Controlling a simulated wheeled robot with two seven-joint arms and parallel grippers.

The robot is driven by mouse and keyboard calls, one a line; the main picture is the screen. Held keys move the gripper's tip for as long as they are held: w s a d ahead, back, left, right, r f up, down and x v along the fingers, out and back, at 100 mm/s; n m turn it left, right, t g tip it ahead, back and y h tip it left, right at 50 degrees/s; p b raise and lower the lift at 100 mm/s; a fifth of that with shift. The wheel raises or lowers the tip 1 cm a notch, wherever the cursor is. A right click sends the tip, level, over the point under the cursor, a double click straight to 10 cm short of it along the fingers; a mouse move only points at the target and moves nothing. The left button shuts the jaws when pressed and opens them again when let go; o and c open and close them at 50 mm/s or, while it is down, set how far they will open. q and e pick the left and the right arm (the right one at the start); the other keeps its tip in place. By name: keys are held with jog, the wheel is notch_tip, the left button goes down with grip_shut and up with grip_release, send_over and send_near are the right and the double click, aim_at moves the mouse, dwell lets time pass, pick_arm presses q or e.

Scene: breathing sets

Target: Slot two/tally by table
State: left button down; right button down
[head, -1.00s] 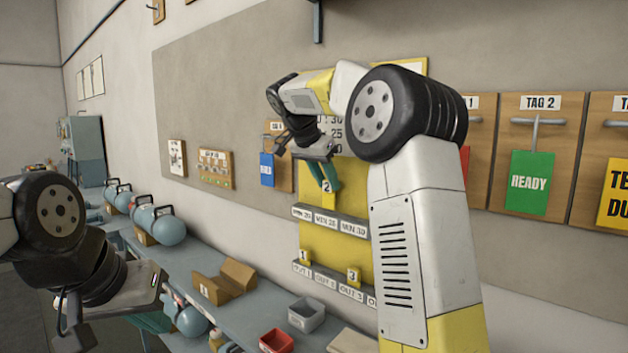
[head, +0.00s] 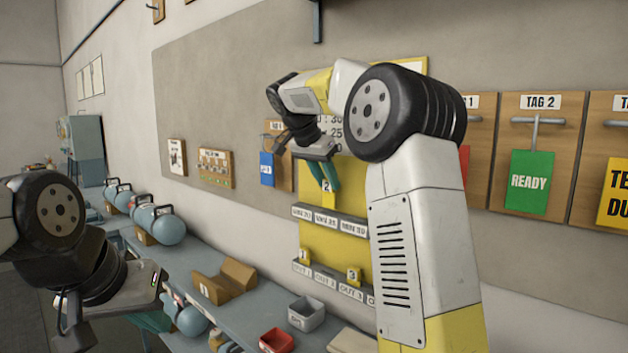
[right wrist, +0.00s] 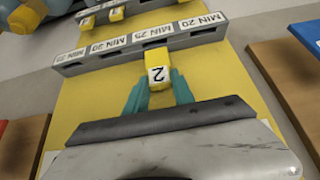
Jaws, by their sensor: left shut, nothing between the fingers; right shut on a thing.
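The yellow tally marked 2 (head: 327,196) is held by my right gripper (head: 325,175) at the yellow board (head: 369,270). The right wrist view shows tally 2 (right wrist: 157,72) between the teal fingers (right wrist: 158,92), close to the grey rail with slots labelled MIN 20, MIN 25 and MIN 30 (right wrist: 150,45). I cannot tell whether it sits in the rail's MIN 25 slot. On the lower rail (head: 335,283), tally 1 (head: 303,257) and tally 3 (head: 353,276) stand in out slots. My left gripper (head: 155,322) is shut and empty at lower left, partly hidden.
A bench (head: 240,318) below the board carries a wooden cradle (head: 224,281), a grey bin (head: 306,314) and a red bin (head: 276,341). Several blue cylinders (head: 168,228) line it. Tag boards with a green READY tag (head: 529,182) hang at right. My right arm covers part of the board.

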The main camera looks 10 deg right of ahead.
aim_at(328, 198)
jog(key=shift+f, duration=2.1)
jog(key=c, duration=1)
grip_release()
jog(key=v, duration=0.7)
jog(key=shift+a+r, duration=0.2)
jog(key=shift+r, duration=0.1)
jog(key=shift+s, duration=0.1)
jog(key=s+f+n+t+y, duration=0.1)
jog(key=s+f+n+y, duration=0.2)
jog(key=s, duration=1.2)
jog(key=s+a+f+n+t+y, duration=0.1)
jog(key=s+f+n+y, duration=0.3)
jog(key=s+f+n, duration=0.4)
jog(key=s+f, duration=0.3)
jog(key=s, duration=0.4)
jog(key=shift+s+f, duration=0.25)
jog(key=shift+f, duration=0.1)
